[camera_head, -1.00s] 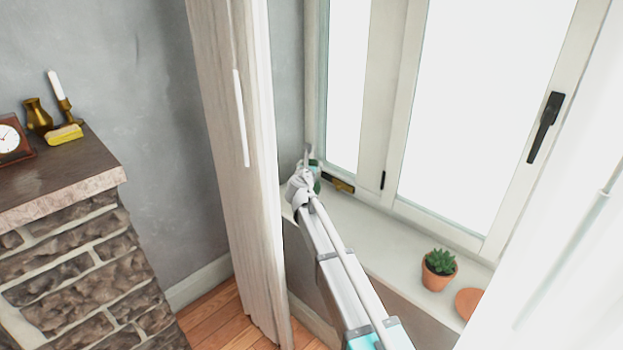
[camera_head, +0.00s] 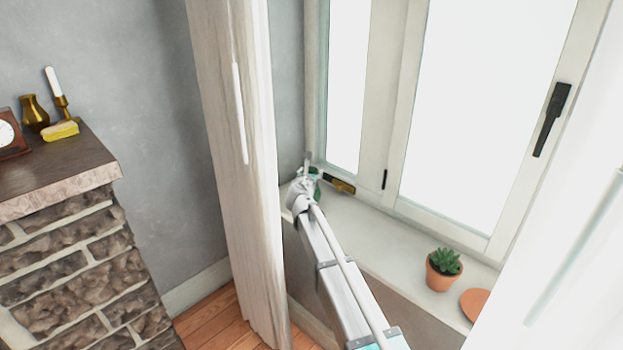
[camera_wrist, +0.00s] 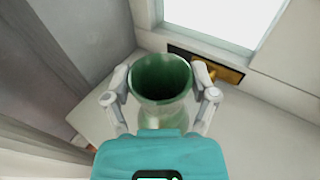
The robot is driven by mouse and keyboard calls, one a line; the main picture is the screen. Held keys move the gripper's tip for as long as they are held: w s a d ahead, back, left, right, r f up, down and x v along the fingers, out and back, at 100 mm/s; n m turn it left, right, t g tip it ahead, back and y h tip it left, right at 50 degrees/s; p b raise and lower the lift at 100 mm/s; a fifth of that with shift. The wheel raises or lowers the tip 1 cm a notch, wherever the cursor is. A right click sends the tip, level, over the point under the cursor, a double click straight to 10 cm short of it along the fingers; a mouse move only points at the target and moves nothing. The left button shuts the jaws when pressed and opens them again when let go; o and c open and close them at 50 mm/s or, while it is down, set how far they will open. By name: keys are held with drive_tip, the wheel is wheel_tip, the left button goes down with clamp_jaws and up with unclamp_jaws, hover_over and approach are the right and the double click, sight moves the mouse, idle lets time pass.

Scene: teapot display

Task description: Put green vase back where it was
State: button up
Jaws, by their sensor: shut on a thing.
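The green vase (camera_wrist: 160,88) is upright between the two fingers of my gripper (camera_wrist: 160,97) in the wrist view, with its open mouth facing the camera. My gripper is shut on it, one finger on each side. In the head view my gripper (camera_head: 308,182) is at the far left corner of the windowsill, and only slivers of the green vase (camera_head: 317,185) show behind it. I cannot tell whether the vase's base touches the sill, as its underside is hidden.
A dark and yellow item (camera_head: 340,184) lies on the windowsill (camera_head: 375,230) just right of the vase. A potted succulent (camera_head: 443,269) and a terracotta saucer (camera_head: 476,304) are nearer on the sill. A pale curtain (camera_head: 235,150) hangs close left of my arm. The middle of the sill is clear.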

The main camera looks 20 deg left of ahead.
drive_tip(key=shift+f, duration=0.2)
idle(0.3)
drive_tip(key=o, duration=1.2)
drive_tip(key=shift+r, duration=0.25)
drive_tip(key=p+v, duration=0.1)
drive_tip(key=v, duration=1.1)
drive_tip(key=shift+f+p, duration=0.1)
drive_tip(key=shift+p, duration=0.3)
